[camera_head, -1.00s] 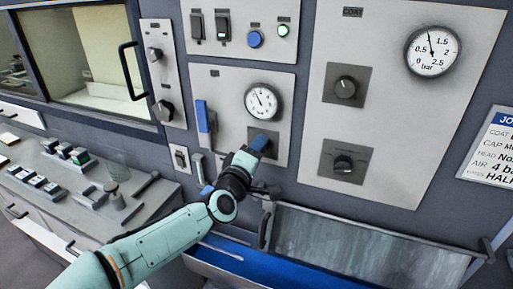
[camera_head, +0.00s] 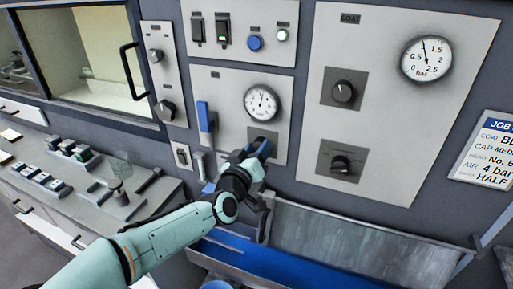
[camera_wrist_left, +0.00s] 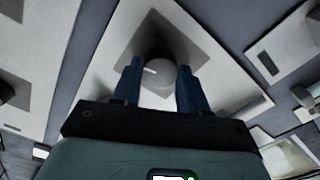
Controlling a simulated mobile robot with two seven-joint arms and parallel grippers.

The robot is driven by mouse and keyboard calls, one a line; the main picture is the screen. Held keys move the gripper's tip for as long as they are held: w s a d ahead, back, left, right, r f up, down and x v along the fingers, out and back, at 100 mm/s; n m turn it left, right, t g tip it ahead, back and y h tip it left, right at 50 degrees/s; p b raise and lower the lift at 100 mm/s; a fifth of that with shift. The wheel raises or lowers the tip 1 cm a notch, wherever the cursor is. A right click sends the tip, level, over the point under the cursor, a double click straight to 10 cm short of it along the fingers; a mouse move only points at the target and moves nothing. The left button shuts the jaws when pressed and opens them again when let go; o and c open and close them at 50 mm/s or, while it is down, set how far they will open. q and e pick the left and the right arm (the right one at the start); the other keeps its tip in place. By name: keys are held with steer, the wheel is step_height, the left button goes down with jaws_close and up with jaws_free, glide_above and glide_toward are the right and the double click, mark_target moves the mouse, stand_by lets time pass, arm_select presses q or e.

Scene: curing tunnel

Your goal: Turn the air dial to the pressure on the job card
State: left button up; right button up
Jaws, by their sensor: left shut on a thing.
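The air dial (camera_wrist_left: 157,76) is a round grey knob with a white mark, on a dark square plate. It sits between the two blue fingers of my left gripper (camera_wrist_left: 158,86), which is shut on it. In the head view my left gripper (camera_head: 258,148) covers most of the knob, below a round white gauge (camera_head: 262,103). The gauge needle points nearly straight up; its numbers are too small to read. The job card (camera_head: 485,150) at the right edge reads AIR 4 bar. My right gripper is not in view.
A blue lever (camera_head: 205,117) stands left of the gauge. The right panel has two black knobs (camera_head: 343,91) and a bar gauge (camera_head: 427,59). A metal trough with a blue inside (camera_head: 240,258) lies below. A bench (camera_head: 75,190) with small blocks is at left.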

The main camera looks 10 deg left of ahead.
arm_select(q)
steer(key=shift+r+m, duration=0.25)
steer(key=shift+m, duration=0.15)
steer(key=o, duration=1.1)
steer(key=shift+c, duration=0.2)
steer(key=shift+f, duration=0.15)
steer(key=s+a+b, duration=0.2)
steer(key=s, duration=1.1)
steer(key=shift+a, duration=0.25)
